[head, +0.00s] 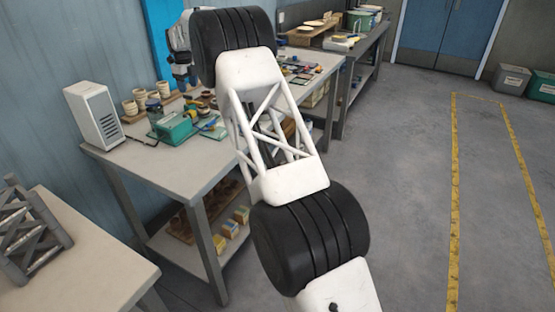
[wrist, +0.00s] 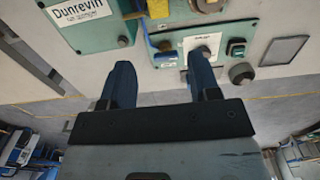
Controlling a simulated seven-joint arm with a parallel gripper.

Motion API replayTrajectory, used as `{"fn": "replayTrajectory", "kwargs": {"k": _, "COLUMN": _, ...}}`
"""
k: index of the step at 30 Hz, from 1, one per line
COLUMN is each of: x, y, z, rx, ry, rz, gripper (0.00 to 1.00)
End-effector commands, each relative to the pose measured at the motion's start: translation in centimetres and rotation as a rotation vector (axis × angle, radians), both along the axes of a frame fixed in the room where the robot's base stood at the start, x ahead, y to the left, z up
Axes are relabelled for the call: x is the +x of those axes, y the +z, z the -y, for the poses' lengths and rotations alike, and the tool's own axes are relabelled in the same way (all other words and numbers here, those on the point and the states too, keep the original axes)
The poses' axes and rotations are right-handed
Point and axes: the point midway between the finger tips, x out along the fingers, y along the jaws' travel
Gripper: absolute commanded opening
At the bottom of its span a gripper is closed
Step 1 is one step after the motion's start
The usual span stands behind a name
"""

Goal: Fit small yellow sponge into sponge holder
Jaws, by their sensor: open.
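My gripper (wrist: 163,65) is open, with its two dark blue fingers apart and nothing visible between them. In the head view, the end of my arm is at the upper left above the workbench (head: 177,165), partly hidden behind my arm links. I cannot pick out the small yellow sponge or the sponge holder with certainty. A small yellow object (wrist: 158,8) shows at the top edge of the wrist view, beyond the fingers, but I cannot tell what it is.
A teal box (head: 175,128), several cups and a white slotted case (head: 94,114) stand on the bench. The wrist view shows a teal box labelled "Dunrevin" (wrist: 92,25) and a panel with switches (wrist: 215,45). The floor (head: 400,200) to the right is clear.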

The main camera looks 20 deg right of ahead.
Motion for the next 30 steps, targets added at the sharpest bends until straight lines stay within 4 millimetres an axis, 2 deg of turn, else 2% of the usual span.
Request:
{"fn": "replayTrajectory", "kwargs": {"k": 5, "x": -0.7, "y": 0.9, "z": 0.4, "rx": 0.000, "ry": 0.027, "rz": 0.003, "gripper": 0.56}}
{"fn": "replayTrajectory", "kwargs": {"k": 11, "x": -3.0, "y": 3.4, "z": 1.6, "rx": 0.001, "ry": 0.116, "rz": 0.013, "gripper": 0.56}}
{"fn": "replayTrajectory", "kwargs": {"k": 20, "x": -8.8, "y": 8.1, "z": 4.5, "rx": -0.002, "ry": 0.324, "rz": 0.035, "gripper": 0.56}}
{"fn": "replayTrajectory", "kwargs": {"k": 30, "x": -16.4, "y": 12.6, "z": 7.5, "rx": -0.012, "ry": 0.570, "rz": 0.059, "gripper": 0.56}}
